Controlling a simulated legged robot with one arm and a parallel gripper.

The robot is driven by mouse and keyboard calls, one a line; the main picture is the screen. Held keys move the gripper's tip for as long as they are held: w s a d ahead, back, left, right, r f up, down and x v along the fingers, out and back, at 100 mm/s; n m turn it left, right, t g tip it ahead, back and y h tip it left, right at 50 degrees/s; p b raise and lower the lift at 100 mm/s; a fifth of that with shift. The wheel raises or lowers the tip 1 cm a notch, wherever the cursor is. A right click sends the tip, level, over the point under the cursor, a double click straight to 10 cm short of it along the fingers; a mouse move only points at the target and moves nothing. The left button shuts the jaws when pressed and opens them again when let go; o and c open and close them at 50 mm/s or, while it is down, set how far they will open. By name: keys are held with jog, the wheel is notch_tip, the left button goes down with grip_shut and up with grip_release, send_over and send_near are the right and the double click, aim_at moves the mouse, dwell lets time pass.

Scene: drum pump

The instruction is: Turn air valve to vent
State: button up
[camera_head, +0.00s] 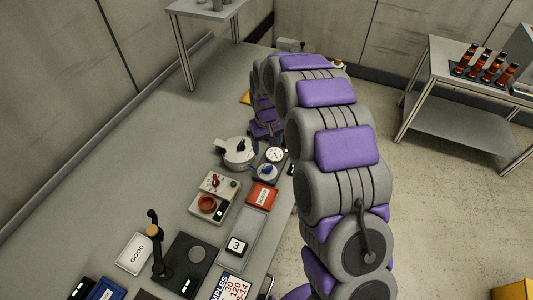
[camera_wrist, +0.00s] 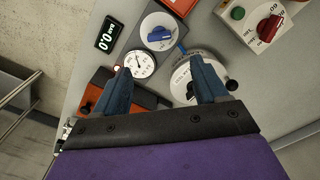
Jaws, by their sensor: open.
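The air valve is a blue knob (camera_wrist: 158,34) on a round white dial, set on a dark grey block; it also shows in the head view (camera_head: 267,170). A round white pressure gauge (camera_wrist: 140,63) sits beside it on the same block. My gripper (camera_wrist: 161,64) is open and empty, its two blue fingers set wide apart. In the wrist view the valve lies beyond the fingertips, between their lines, and no contact shows. In the head view my arm reaches over the bench, and the fingertips cannot be made out.
A silver round vessel (camera_head: 238,152) stands beside the valve block. A small display (camera_wrist: 107,33) reads 0.0 bar.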

jog(key=shift+r, duration=2.7)
